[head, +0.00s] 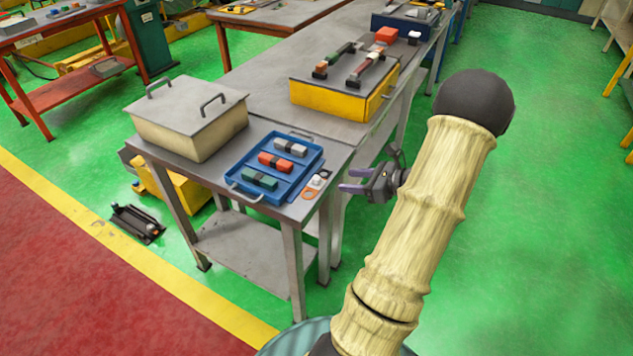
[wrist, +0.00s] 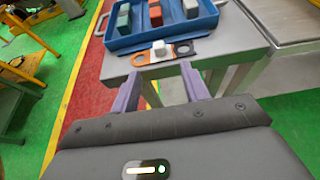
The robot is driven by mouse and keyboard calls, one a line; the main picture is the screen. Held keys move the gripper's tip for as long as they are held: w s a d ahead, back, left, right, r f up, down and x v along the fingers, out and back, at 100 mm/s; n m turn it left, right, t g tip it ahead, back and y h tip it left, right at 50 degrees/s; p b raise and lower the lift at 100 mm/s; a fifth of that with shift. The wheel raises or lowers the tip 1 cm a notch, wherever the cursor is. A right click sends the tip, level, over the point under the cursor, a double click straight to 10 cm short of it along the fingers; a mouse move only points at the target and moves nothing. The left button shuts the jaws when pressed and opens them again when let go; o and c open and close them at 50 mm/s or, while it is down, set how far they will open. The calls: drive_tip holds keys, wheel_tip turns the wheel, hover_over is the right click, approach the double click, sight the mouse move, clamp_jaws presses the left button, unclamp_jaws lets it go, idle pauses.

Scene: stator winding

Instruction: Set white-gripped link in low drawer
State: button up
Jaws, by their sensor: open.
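The white-gripped link (head: 316,182) is a small flat piece with a white block on its middle and dark and orange parts around it. It lies on the near table's right edge beside the blue tray (head: 233,187). In the wrist view the link's white block (wrist: 159,47) shows between and beyond the fingertips. My gripper (head: 346,180) has purple fingers, open and empty, just right of the table edge and apart from the link. The open fingers also show in the wrist view (wrist: 160,76).
The tray holds green, orange-red and grey-white blocks. A lidded beige box (head: 187,130) stands left of it. The near table (head: 270,217) has a bare lower shelf (head: 250,250). Green floor at the right is clear. A black object (head: 137,222) lies on the floor.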

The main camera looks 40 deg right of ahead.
approach(316, 177)
drive_tip(key=w+f, duration=0.2)
drive_tip(key=shift+w+a, duration=0.25)
drive_tip(key=shift+a, duration=0.1)
drive_tip(key=x, duration=0.4)
drive_tip(key=shift+w+a+r+p, duration=0.2)
drive_tip(key=shift+r+p, duration=0.1)
drive_tip(key=shift+p, duration=0.1)
drive_tip(key=shift+w+a+f, duration=0.15)
drive_tip(key=shift+w+f, duration=0.05)
drive_tip(key=shift+w, duration=0.2)
drive_tip(key=shift+c, duration=0.3)
clamp_jaws()
